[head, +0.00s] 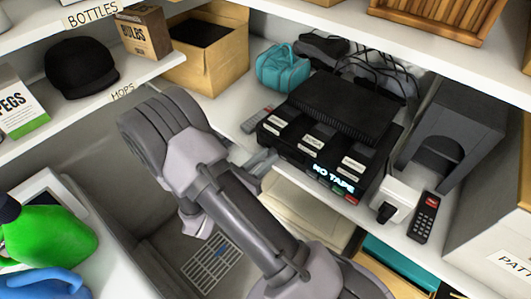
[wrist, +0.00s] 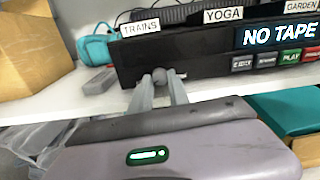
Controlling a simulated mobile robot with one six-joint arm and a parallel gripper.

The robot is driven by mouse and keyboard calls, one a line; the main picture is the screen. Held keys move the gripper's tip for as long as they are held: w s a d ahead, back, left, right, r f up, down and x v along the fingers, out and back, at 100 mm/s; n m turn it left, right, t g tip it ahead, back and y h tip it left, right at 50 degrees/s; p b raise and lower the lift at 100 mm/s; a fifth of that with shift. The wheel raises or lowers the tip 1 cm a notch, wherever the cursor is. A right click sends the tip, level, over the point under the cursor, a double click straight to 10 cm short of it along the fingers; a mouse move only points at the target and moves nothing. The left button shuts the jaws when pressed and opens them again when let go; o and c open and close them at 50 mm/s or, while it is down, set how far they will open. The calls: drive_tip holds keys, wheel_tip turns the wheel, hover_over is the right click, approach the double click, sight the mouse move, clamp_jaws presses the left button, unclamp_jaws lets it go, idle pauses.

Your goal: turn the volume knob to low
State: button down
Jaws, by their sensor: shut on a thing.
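The black tape player (head: 325,118) stands on the white shelf, its lit display reading "NO TAPE". In the wrist view, its front (wrist: 205,60) has a small round grey knob (wrist: 160,74) at the lower left. My gripper (wrist: 159,80) is at the front face with its two fingers closed around the knob. In the head view my gripper (head: 262,160) reaches the player's left front corner, and the knob is hidden there. No pointer or mark on the knob is readable.
Eject, play and other buttons (wrist: 290,57) lie right of the knob. A grey remote (head: 256,119) and a teal bag (head: 283,68) are to the left. A white object (head: 396,199) and a black remote (head: 424,218) are to the right. The shelf edge runs just below my fingers.

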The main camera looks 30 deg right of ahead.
drive_tip(key=c, duration=1.3)
unclamp_jaws()
drive_tip(key=shift+o, duration=0.2)
drive_tip(key=v, duration=1.7)
drive_tip(key=shift+s+a+p, duration=0.15)
drive_tip(key=shift+p, duration=0.3)
drive_tip(key=shift+f, duration=0.1)
